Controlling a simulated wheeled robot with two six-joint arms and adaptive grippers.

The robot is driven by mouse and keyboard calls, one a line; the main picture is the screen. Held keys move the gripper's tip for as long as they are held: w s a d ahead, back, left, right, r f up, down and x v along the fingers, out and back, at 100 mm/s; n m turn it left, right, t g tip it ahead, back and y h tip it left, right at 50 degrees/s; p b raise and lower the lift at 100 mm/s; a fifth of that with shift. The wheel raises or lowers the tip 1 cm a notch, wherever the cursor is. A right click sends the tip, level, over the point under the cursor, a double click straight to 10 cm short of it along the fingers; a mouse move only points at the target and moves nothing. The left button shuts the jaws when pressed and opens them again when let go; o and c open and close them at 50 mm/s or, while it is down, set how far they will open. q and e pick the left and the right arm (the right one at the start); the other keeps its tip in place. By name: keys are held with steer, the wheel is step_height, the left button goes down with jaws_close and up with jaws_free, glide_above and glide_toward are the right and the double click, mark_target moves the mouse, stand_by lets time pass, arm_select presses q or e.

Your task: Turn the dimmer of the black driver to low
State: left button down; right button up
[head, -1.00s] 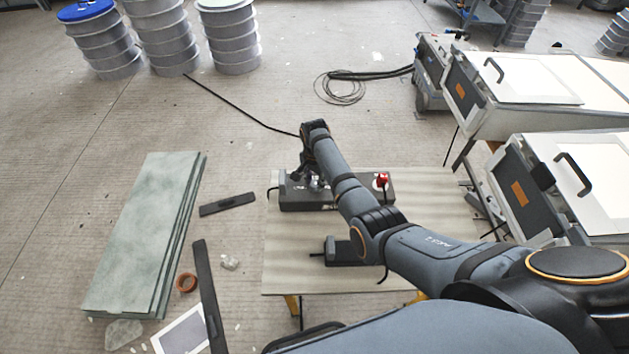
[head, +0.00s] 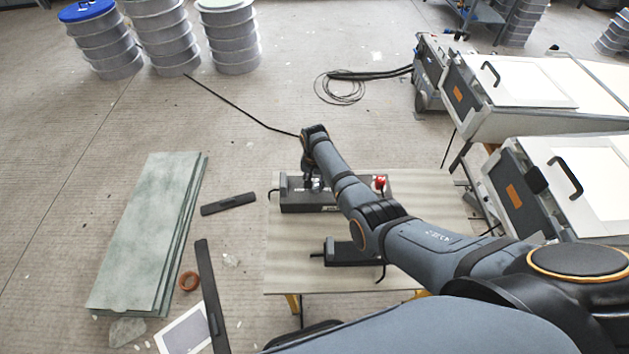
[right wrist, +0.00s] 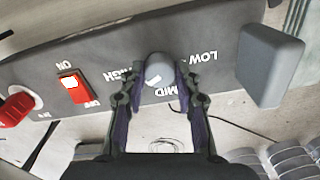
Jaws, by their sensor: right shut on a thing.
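The black driver (head: 298,207) lies on the table under my right forearm. In the right wrist view its panel (right wrist: 215,40) shows a grey dimmer knob (right wrist: 158,66) with HIGH at the left, MID below and LOW at the right. The knob's white mark is at its lower left, between HIGH and MID as far as I can tell. My right gripper (right wrist: 158,74) is shut on the knob, one finger on each side. In the head view my right gripper (head: 313,184) points down at the driver. My left gripper is not in view.
A red rocker switch (right wrist: 73,86) and a red button (right wrist: 17,108) sit left of the knob. A grey block (right wrist: 270,64) stands out at the right. A second black device (head: 343,257) lies nearer on the table (head: 425,200). Green boards (head: 145,235) lie on the floor left.

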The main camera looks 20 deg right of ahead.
steer(key=n+p, duration=0.1)
steer(key=n, duration=0.2)
steer(key=shift+r+n, duration=0.1)
steer(key=shift+n, duration=0.3)
steer(key=n+p, duration=0.1)
steer(key=n, duration=0.2)
steer(key=shift+n, duration=0.3)
steer(key=n, duration=0.3)
steer(key=shift+n+p, duration=0.3)
steer(key=n, duration=0.4)
steer(key=shift+n, duration=0.3)
steer(key=n, duration=0.3)
steer(key=shift+n+p, duration=0.3)
steer(key=shift+p, duration=0.1)
steer(key=n, duration=0.3)
steer(key=shift+n, duration=0.3)
steer(key=n, duration=0.4)
steer(key=shift+n, duration=2.1)
